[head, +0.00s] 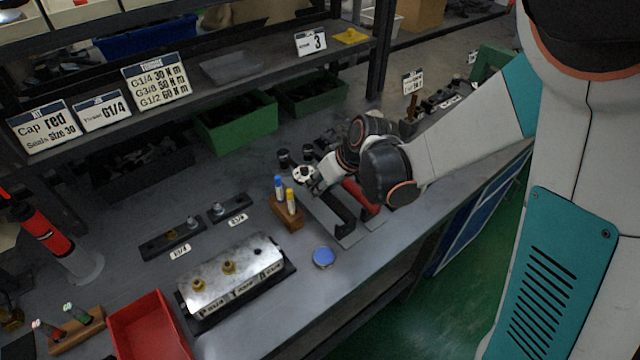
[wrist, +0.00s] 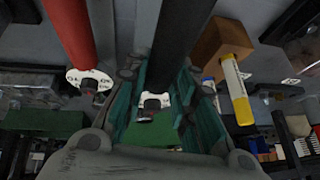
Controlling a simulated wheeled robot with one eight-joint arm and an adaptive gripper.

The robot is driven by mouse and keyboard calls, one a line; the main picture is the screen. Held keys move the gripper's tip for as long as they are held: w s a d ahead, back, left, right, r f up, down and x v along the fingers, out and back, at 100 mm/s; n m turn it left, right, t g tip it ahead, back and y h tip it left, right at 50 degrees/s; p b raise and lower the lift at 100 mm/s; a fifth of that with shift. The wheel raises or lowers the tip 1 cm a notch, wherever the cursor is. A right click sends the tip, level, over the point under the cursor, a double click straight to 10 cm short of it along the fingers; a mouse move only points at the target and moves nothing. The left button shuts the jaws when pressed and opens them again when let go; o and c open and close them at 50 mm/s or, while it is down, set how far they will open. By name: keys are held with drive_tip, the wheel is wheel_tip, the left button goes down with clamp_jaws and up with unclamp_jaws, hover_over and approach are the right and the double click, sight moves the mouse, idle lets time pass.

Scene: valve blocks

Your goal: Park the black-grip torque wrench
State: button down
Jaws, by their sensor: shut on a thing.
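The black-grip torque wrench (head: 341,212) is at the grey plate on the bench. Its dark grip also shows in the wrist view (wrist: 180,35), running between the teal fingers. My gripper (head: 314,184) is shut on it, and the fingers (wrist: 160,105) lie on both sides of the shaft. I cannot tell whether the wrench rests on the plate or hangs just above it. A red-grip wrench (head: 361,195) lies beside it, to its right in the head view and to its left in the wrist view (wrist: 70,35). The grey plate (head: 349,240) is partly hidden by my arm.
A wooden block (head: 288,218) with blue and yellow markers stands close left of the plate. A blue round lid (head: 323,257) lies in front. A metal valve block (head: 235,272) and a red bin (head: 150,328) stand further left. Green bins (head: 236,128) stand behind, under the shelf.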

drive_tip(key=shift+f+b, duration=1.05)
drive_tip(key=shift+f, duration=0.25)
drive_tip(key=c, duration=1.2)
unclamp_jaws()
drive_tip(key=shift+r, duration=0.1)
drive_tip(key=shift+c, duration=0.2)
drive_tip(key=v, duration=1.2)
drive_tip(key=shift+s, duration=0.1)
drive_tip(key=s+d+r+m+t+h, duration=0.1)
drive_tip(key=s+d+r+m+h, duration=0.1)
drive_tip(key=s+d, duration=0.4)
drive_tip(key=s+d+r+m+t+h, duration=0.2)
drive_tip(key=s+d+r+m, duration=0.2)
drive_tip(key=s, duration=0.6)
drive_tip(key=shift+s+d+h, duration=0.25)
drive_tip(key=shift+d+h, duration=0.05)
drive_tip(key=shift+d, duration=0.6)
